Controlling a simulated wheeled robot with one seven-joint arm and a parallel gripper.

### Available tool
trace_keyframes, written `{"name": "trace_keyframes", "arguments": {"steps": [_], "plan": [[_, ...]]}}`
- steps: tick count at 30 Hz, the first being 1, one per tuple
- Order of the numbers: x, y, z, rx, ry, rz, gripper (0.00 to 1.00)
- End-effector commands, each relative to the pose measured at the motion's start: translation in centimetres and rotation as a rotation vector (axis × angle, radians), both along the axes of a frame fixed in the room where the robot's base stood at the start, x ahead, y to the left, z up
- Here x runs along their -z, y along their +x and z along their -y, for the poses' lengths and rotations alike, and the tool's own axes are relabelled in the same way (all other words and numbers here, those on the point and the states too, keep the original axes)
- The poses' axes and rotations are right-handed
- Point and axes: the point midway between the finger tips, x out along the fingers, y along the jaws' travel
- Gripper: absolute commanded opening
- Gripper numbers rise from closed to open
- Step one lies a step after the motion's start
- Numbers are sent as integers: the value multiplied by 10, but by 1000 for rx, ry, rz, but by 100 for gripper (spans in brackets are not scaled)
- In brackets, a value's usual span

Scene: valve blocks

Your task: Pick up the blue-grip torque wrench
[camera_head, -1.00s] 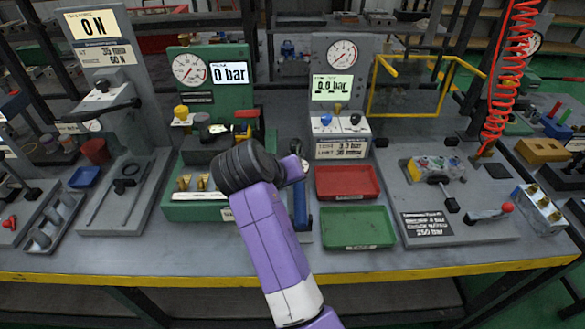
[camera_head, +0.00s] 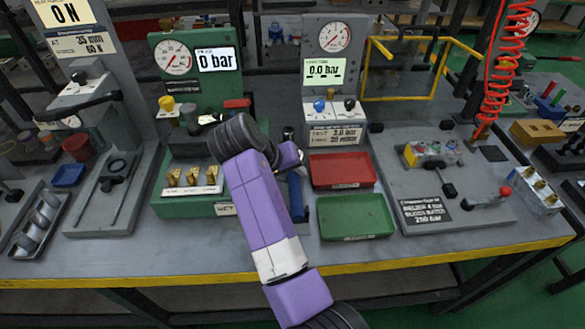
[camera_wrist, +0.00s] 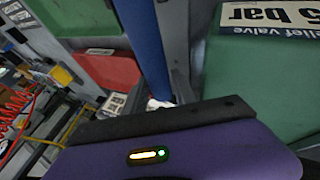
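The blue-grip torque wrench (camera_head: 296,198) stands upright at the bench between the green valve block and the trays. In the head view my purple arm covers part of it. In the wrist view its long blue grip (camera_wrist: 146,45) runs from the top edge down toward my gripper (camera_wrist: 165,118). A small pale part shows at the grip's lower end, close to the dark gripper edge.
A red tray (camera_head: 342,170) and a green tray (camera_head: 356,218) sit right of the wrench. The green valve block (camera_head: 172,204) with brass fittings stands to its left. A grey fixture plate (camera_head: 470,226) lies farther right. The yellow front edge (camera_head: 420,262) bounds the bench.

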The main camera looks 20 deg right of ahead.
Motion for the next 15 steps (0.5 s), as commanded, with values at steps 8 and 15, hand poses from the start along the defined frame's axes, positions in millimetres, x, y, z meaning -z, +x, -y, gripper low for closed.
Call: {"name": "trace_keyframes", "arguments": {"steps": [8,15], "plan": [[7,2,4,0,0,0,33],[6,2,4,0,0,0,0]]}}
